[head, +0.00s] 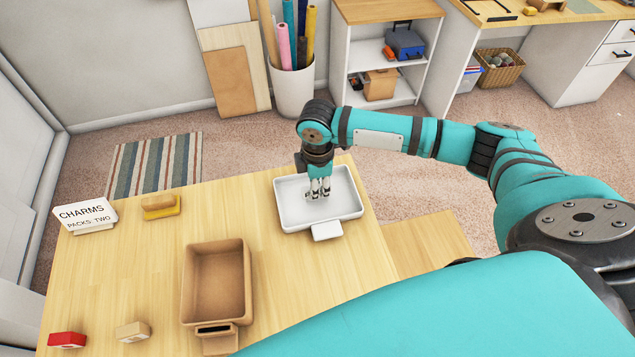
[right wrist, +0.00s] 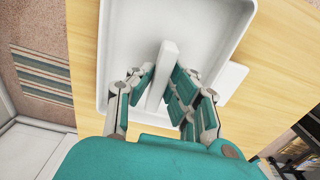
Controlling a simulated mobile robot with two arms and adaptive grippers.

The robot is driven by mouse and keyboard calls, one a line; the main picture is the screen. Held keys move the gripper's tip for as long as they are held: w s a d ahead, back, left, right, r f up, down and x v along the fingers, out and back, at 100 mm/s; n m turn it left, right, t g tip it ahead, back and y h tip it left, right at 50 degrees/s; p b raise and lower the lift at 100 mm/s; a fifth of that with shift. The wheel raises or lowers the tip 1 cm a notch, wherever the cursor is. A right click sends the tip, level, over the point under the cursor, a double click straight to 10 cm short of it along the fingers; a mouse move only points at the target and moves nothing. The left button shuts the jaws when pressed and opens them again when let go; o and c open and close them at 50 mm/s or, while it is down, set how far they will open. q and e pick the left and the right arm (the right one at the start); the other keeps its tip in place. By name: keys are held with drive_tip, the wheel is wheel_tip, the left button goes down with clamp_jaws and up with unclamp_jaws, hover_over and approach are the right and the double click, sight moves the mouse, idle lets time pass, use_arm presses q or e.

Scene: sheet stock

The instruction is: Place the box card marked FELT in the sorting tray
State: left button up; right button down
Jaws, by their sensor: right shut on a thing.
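My right gripper (head: 319,191) reaches down into the white tray (head: 345,212), over its floor. The right wrist view shows the fingers (right wrist: 160,93) shut on a thin white card (right wrist: 167,60), seen nearly edge-on between them. No lettering shows on it, so I cannot read FELT. I cannot tell whether its lower edge touches the tray floor. The tray also shows in the right wrist view (right wrist: 228,35). In the head view the fingers mostly hide the card. My left gripper is not in view.
A brown open box (head: 187,285) with a dark label slot stands on the wooden table (head: 130,240). The table's middle is clear.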

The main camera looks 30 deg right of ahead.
drive_tip(key=shift+f, duration=0.15)
drive_tip(key=c, duration=1.3)
unclamp_jaws()
wheel_tip(320, 180, up, 12)
drive_tip(key=b, duration=0.2)
drive_tip(key=shift+r+b, duration=0.2)
drive_tip(key=shift+b, duration=0.15)
drive_tip(key=shift+f, duration=0.1)
